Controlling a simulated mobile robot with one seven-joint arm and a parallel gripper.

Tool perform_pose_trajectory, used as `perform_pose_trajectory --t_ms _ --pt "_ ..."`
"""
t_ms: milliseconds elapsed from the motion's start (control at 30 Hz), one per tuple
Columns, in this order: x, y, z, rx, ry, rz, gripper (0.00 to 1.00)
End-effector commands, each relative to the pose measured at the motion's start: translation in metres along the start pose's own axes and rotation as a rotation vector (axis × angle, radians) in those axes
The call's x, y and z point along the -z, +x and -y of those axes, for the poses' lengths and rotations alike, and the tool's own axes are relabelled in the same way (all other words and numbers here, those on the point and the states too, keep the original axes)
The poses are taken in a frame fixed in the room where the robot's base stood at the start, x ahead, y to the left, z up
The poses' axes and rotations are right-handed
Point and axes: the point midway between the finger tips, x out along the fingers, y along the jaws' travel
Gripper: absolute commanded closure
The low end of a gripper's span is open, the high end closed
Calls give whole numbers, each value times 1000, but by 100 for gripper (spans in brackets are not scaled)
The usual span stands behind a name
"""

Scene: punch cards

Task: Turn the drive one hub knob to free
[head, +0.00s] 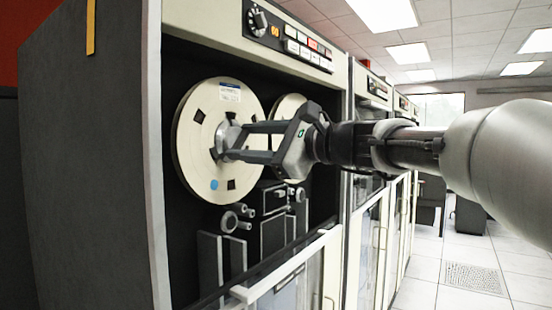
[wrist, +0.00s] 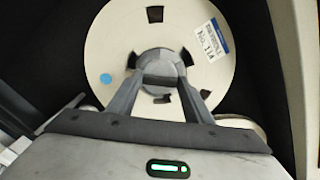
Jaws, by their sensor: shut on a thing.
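The drive's left tape reel (head: 196,165) is a cream disc with dark cut-outs, a blue dot and a paper label. Its grey hub knob (head: 226,136) sits at the reel's centre. My gripper (head: 224,143) reaches in from the right, with its two fingers shut on the hub knob. In the wrist view, the fingers grip the round grey hub knob (wrist: 162,62) from both sides, in front of the reel (wrist: 112,45). The part of the knob between the fingertips is partly hidden, and I cannot read its turned position.
A second reel (head: 285,108) is partly hidden behind my gripper. Below are tape guides and rollers (head: 232,221), and a lowered glass door (head: 290,280). A control panel (head: 290,38) is above. More cabinets stand to the right, beside open tiled floor (head: 430,270).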

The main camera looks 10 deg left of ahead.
Motion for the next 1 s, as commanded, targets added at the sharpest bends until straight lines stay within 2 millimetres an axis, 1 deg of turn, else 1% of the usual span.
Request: perform_pose_trajectory --t_ms 33,67,400,600,800,1000 --pt "4 0 -4 0 -45 0 77" --pt "4 0 -4 -1 -73 0 77" --pt "4 0 -4 0 -389 0 77" --pt "3 0 -3 -1 -546 0 77" --pt "3 0 -2 -2 -658 0 77" --pt "2 0 -1 -2 -723 0 77"
